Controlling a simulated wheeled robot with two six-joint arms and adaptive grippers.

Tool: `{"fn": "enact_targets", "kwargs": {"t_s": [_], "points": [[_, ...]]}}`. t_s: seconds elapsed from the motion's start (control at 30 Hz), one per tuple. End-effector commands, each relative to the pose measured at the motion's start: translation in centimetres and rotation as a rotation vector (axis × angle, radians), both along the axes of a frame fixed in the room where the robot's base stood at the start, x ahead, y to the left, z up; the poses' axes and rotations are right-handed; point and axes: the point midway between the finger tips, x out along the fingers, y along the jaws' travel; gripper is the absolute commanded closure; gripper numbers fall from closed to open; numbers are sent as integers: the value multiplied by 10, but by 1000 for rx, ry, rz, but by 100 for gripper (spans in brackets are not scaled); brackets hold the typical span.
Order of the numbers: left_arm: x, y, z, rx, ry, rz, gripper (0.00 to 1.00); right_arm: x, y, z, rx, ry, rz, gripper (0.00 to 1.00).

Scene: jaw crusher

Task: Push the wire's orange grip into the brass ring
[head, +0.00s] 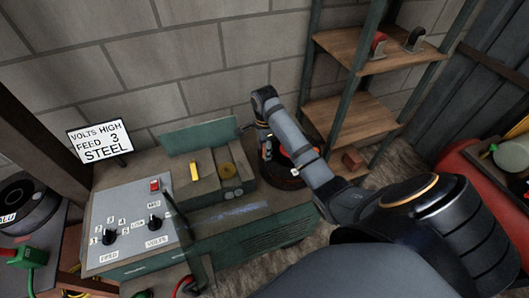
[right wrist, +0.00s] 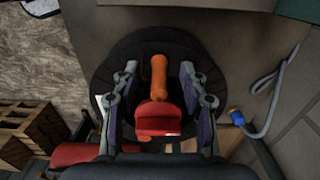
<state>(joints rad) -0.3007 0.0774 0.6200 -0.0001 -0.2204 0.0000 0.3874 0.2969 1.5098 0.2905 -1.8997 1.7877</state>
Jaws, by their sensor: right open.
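The orange grip (right wrist: 159,76) stands out against a round black base in the right wrist view, with a red piece (right wrist: 158,120) just below it in the picture. My right gripper (right wrist: 159,90) is open, one finger on each side of the orange grip, with gaps visible on both sides. In the head view my right gripper (head: 270,147) is beside the machine's right end, over the dark round base (head: 283,174). My left gripper is not in view.
A wooden shelf rack (head: 335,117) stands behind my right arm. A red cylinder (head: 480,190) is at the right. A wooden crate (right wrist: 32,130) shows in the wrist view.

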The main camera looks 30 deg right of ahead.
Motion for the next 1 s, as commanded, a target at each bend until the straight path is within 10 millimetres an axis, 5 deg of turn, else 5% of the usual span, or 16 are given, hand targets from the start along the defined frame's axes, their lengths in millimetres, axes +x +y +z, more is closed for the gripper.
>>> {"fn": "enact_targets", "kwargs": {"t_s": [0.2, 1.0], "points": [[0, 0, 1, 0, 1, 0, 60, 0, 0, -15, -1, 1, 0, 57], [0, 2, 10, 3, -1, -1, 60, 0, 0, -13, 0, 0, 0, 57]]}}
